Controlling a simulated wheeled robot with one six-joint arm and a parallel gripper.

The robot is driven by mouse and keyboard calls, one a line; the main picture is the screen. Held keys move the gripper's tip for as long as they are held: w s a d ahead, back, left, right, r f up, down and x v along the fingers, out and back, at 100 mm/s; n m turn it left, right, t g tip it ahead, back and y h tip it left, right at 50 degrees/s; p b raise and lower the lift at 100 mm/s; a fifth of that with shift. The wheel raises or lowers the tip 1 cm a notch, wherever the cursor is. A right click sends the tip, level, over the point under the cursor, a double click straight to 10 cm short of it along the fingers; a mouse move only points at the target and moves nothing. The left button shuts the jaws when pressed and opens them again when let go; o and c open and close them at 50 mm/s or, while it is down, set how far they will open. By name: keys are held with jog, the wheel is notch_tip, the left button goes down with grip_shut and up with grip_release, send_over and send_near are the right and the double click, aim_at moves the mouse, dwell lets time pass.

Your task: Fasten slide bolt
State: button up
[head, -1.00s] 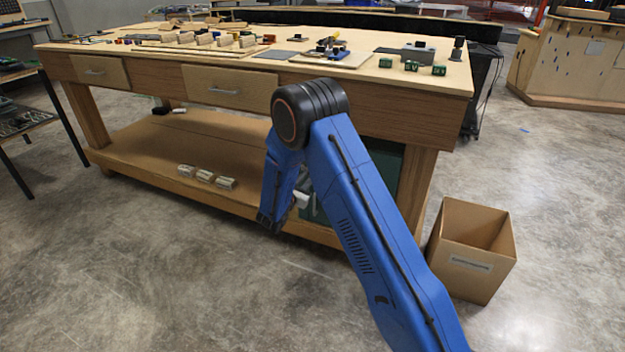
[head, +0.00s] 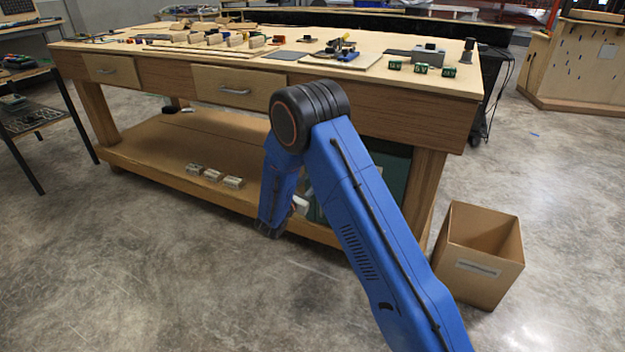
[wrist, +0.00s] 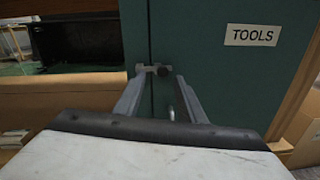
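The slide bolt (wrist: 153,70) is a small grey metal fitting with a dark knob, at the vertical seam of the green cabinet front in the wrist view. Whether it bridges the seam fully is too small to tell. The green cabinet (wrist: 215,75) carries a "TOOLS" label (wrist: 252,35); in the head view it shows partly behind my arm (head: 393,172), under the workbench. My gripper (wrist: 160,78) has its two grey fingers apart, their tips near the bolt on either side of it; contact cannot be told. In the head view, my gripper is mostly hidden behind my arm.
A small metal handle (wrist: 171,113) shows low between my fingers. The workbench (head: 440,120) has a lower shelf (head: 150,150) holding several small blocks. A cardboard box (head: 480,270) stands on the floor at right. The floor left of my arm is clear.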

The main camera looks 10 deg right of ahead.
jog(key=v, duration=1.4)
